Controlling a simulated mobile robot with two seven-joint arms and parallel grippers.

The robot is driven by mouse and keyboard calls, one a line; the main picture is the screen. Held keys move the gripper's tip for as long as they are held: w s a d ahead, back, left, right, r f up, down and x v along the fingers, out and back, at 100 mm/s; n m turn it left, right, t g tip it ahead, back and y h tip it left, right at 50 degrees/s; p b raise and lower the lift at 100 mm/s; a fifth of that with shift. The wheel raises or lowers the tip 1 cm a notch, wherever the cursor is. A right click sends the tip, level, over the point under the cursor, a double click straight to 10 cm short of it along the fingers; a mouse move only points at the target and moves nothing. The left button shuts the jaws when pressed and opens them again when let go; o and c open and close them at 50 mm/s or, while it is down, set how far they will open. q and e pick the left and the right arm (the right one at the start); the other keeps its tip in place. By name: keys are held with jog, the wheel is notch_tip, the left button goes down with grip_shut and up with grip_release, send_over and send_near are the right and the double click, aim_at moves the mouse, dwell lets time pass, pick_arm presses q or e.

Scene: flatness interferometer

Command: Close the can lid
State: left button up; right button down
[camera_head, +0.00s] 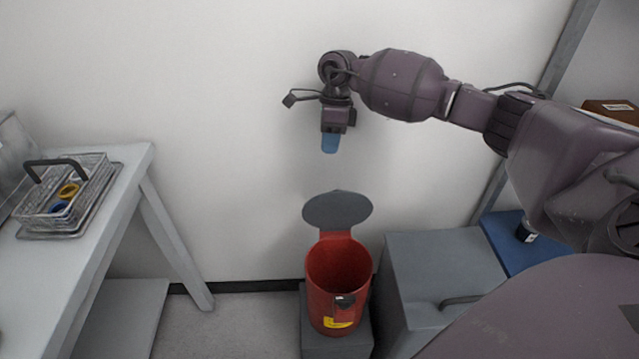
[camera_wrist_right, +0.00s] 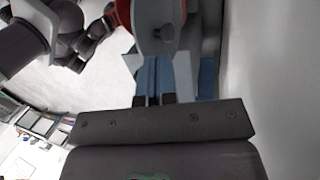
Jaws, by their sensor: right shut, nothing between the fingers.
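The red can (camera_head: 320,285) stands on a grey block (camera_head: 337,341) on the floor by the wall, with a yellow label low on its front. Its round grey lid (camera_head: 338,209) is open, raised at the back of the can's rim on a red hinge piece. My right gripper (camera_head: 330,147), with blue fingers, points down above the lid, apart from it in the head view, and is shut and empty. In the right wrist view, the shut fingers (camera_wrist_right: 156,70) point toward the grey lid (camera_wrist_right: 158,22), with a bit of the red can (camera_wrist_right: 123,12) beside it. My left gripper is not in view.
A grey cabinet (camera_head: 440,255) with a handle stands right of the can, next to a blue surface (camera_head: 510,240). The wall is close behind the lid.

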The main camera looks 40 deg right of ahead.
jog(key=s+d+g, duration=0.1)
jog(key=s, duration=0.1)
send_over(337, 208)
jog(key=w+d, duration=0.2)
jog(key=shift+n+h, duration=0.3)
jog(key=shift+n, duration=0.1)
notch_tip(337, 208, down, 8)
jog(key=shift+s+a+r+b, duration=0.1)
jog(key=shift+s+b, duration=0.05)
jog(key=shift+b, duration=0.2)
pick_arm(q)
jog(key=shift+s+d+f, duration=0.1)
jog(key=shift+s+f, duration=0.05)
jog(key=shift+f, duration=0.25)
pick_arm(e)
jog(key=shift+x, duration=0.85)
